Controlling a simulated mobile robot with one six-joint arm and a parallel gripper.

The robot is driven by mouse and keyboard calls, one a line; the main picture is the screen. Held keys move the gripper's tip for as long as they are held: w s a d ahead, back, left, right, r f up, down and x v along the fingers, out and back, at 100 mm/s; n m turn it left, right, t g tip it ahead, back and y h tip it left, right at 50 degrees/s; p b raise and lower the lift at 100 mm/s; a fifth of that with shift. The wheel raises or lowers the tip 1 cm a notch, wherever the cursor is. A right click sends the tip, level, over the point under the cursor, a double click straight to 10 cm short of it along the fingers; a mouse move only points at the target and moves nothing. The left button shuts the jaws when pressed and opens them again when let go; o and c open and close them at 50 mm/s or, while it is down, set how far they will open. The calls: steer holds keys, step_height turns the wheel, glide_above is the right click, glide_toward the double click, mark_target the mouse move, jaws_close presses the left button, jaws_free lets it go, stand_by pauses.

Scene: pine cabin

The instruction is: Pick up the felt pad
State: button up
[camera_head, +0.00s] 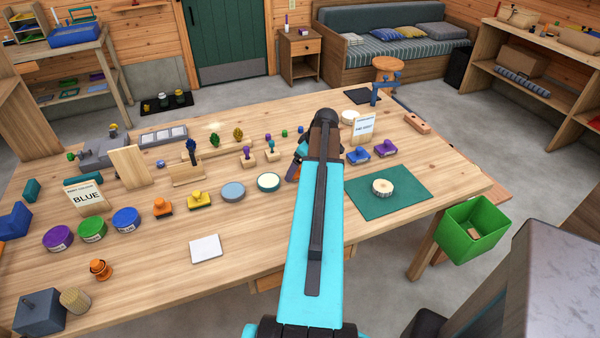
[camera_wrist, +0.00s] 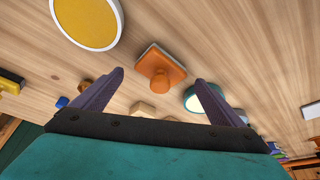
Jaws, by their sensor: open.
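I cannot tell for certain which thing is the felt pad. Flat candidates in the head view are a white square pad (camera_head: 206,248) at the front, a grey-blue disc (camera_head: 233,192) and a cream disc with a dark rim (camera_head: 268,182). The wrist view shows a yellow disc with a white rim (camera_wrist: 88,20) at top left and a pale disc with a teal rim (camera_wrist: 200,99) partly behind the right finger. My gripper (camera_wrist: 158,82) is open and empty, its fingers apart above the table. An orange block with a knob (camera_wrist: 160,71) appears between them.
Purple, green and blue round tins (camera_head: 92,229) stand at left near a BLUE sign (camera_head: 87,198). Orange and yellow stamps (camera_head: 199,201) stand beside them. A green mat (camera_head: 388,191) holds a wooden disc.

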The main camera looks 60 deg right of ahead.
stand_by(0.5)
steer(key=c, duration=1.2)
steer(key=shift+o, duration=0.2)
steer(key=shift+r, duration=0.2)
steer(key=shift+r+b, duration=0.7)
steer(key=shift+r, duration=0.7)
steer(key=s+a+r+b, duration=0.1)
steer(key=s+a, duration=0.3)
steer(key=s, duration=0.3)
steer(key=s+a+b, duration=0.2)
steer(key=s+a, duration=0.1)
steer(key=s, duration=0.4)
steer(key=shift+a+r+b, duration=0.3)
steer(key=shift+a+r, duration=0.1)
